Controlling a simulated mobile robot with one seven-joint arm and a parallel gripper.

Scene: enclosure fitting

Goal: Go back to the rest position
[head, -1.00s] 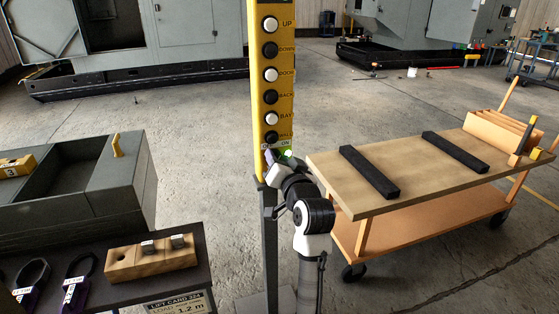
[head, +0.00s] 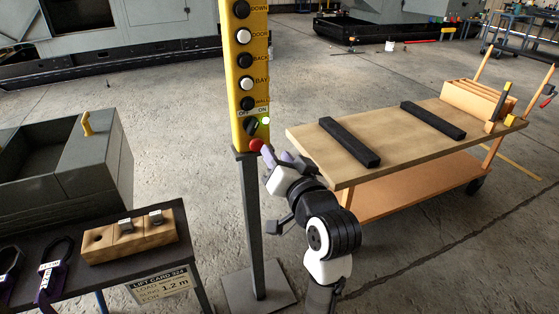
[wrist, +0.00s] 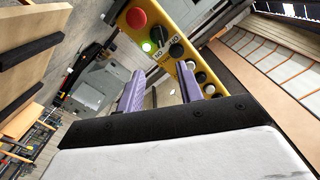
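My gripper (head: 277,155) is just below and right of the control box of the yellow control post (head: 234,75) in the head view. In the wrist view its two purple fingers (wrist: 160,70) stand apart with nothing between them. The black OFF/ON selector knob (head: 251,126) is free of the fingers, and a green lamp (head: 266,121) beside it is lit. A red button (head: 255,145) is at the bottom of the post, close to the fingertips. It also shows in the wrist view (wrist: 136,17).
A cart (head: 310,140) with two black bars (head: 350,142) stands to the right of my arm. A dark table (head: 115,263) with a wooden block (head: 130,238) is at the left. A grey bin (head: 100,160) stands behind it. Open concrete floor lies beyond.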

